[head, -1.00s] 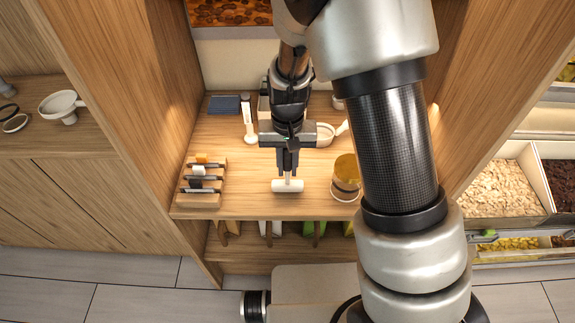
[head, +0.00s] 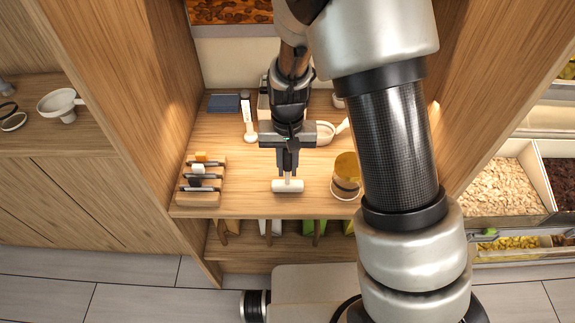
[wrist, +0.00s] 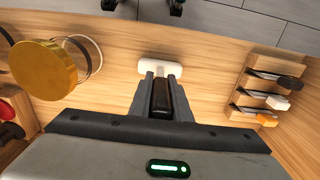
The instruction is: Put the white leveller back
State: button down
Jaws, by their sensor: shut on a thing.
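The white leveller (head: 287,186) is a T-shaped tool with a white bar-like head, near the front edge of the wooden shelf. My gripper (head: 288,170) points down from above, shut on its handle, most of which the fingers hide. In the wrist view the leveller's head (wrist: 161,66) shows just beyond my fingertips (wrist: 160,88). The head is at or very close to the shelf top; I cannot tell if it touches.
A wooden rack (head: 199,198) with black, white and orange-ended tools stands left. A gold-lidded jar (head: 346,172) stands right. Shelf around the leveller is clear.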

jog(key=shift+f, duration=0.15)
dwell(0.3)
jog(key=c, duration=1.6)
grip_release()
jog(key=shift+o, duration=0.2)
notch_tip(320, 180, up, 18)
jog(key=shift+f+p, duration=0.25)
jog(key=shift+p, duration=0.5)
